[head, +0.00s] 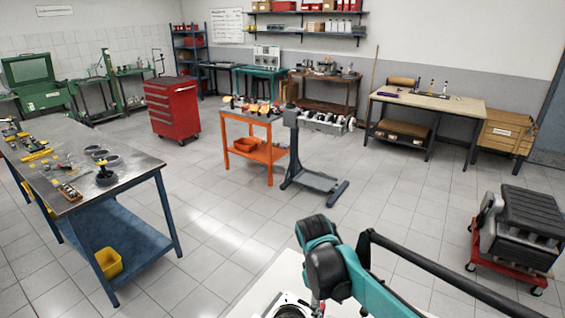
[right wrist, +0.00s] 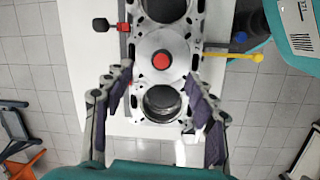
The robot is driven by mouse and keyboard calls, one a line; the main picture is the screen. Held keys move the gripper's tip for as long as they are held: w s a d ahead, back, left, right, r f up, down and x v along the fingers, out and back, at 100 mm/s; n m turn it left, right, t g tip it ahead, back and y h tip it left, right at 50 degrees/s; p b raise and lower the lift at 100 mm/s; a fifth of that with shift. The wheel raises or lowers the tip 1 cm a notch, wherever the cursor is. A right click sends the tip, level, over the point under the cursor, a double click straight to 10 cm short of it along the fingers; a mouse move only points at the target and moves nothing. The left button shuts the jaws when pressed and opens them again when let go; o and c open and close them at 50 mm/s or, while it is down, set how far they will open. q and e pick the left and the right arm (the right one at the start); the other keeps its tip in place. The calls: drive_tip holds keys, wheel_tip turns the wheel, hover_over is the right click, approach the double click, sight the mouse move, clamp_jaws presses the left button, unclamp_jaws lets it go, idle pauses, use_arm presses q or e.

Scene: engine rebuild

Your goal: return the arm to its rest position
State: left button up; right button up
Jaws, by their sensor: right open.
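My right arm (head: 345,270) is teal and black and reaches in at the bottom of the head view, over a white tabletop (head: 262,285). My right gripper (right wrist: 162,88) is open, its two dark-padded fingers apart with nothing between them. Below it lies a grey metal engine block (right wrist: 183,48) with round bores and a red round knob (right wrist: 161,59) on it. A sliver of the block (head: 290,310) shows at the bottom edge of the head view. My left gripper is not in view.
A black-and-red handle (right wrist: 105,25) and a yellow tool (right wrist: 245,57) lie beside the block. A steel workbench (head: 125,165) stands left, with an orange cart (head: 262,130) and engine stand (head: 318,180) ahead. A red dolly (head: 505,262) is right. The tiled floor between is clear.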

drive_tip(key=s+d+f+m+t+y+b, duration=0.1)
drive_tip(key=s+f+m+t+b, duration=0.1)
drive_tip(key=s+f+b, duration=0.1)
drive_tip(key=s+d+f+m+t+b, duration=0.2)
drive_tip(key=s+f+m+b, duration=0.1)
drive_tip(key=s+d+f+m+t+y+b, duration=0.1)
drive_tip(key=s+d+f+m+t+b, duration=0.1)
drive_tip(key=s+f+m+b, duration=0.1)
drive_tip(key=shift+s+d+f+t+y, duration=0.1)
drive_tip(key=shift+s+d+t+y, duration=0.2)
drive_tip(key=shift+s+t, duration=0.15)
drive_tip(key=shift+s+d+f+m+t+b, duration=0.1)
drive_tip(key=shift+s+f+m+t+b, duration=0.2)
drive_tip(key=shift+f+m+t+b, duration=0.2)
